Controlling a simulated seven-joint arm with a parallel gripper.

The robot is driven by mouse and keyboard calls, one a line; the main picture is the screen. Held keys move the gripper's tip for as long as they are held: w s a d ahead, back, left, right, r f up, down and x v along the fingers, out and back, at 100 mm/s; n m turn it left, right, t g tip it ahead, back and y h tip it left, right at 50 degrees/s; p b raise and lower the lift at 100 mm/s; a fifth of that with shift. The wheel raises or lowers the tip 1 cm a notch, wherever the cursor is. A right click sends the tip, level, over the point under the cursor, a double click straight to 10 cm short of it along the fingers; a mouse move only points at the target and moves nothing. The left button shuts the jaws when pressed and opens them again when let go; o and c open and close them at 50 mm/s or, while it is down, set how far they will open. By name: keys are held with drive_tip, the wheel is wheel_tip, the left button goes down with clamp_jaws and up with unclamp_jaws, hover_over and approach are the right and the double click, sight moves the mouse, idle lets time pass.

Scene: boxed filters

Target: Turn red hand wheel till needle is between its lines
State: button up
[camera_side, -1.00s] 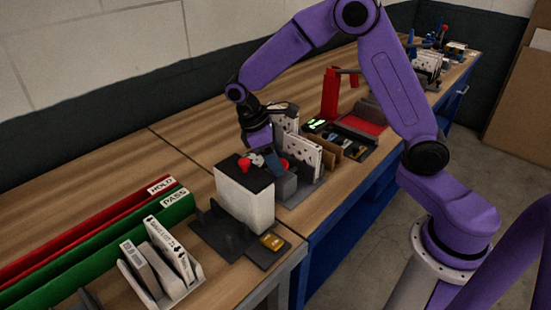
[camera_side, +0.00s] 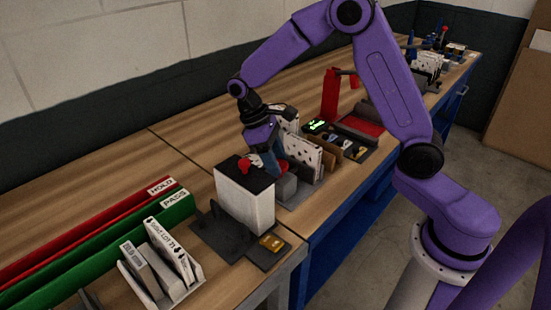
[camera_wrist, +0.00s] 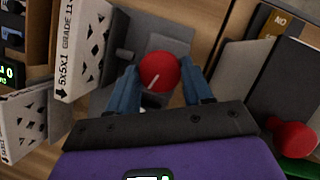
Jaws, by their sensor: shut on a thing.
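The red hand wheel (camera_wrist: 160,72) is a round red disc with a white line pointing down and left in the wrist view. It sits on a grey block and shows partly in the side view (camera_side: 283,169). My gripper (camera_wrist: 159,76) has its two blue fingers on either side of the wheel, shut on it. In the side view my gripper (camera_side: 274,168) reaches down at the block, hiding part of the wheel. I cannot make out a needle or its lines in either view.
A white box with a dark top (camera_side: 246,205) and a red knob (camera_side: 244,166) stands close beside. White filter boxes (camera_wrist: 83,45) stand close on the other side. A green-lit display (camera_side: 316,126) is farther back. Bare wood lies behind on the table.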

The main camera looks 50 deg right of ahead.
drive_tip(key=o, duration=1)
drive_tip(key=v, duration=1.7)
drive_tip(key=shift+r, duration=0.25)
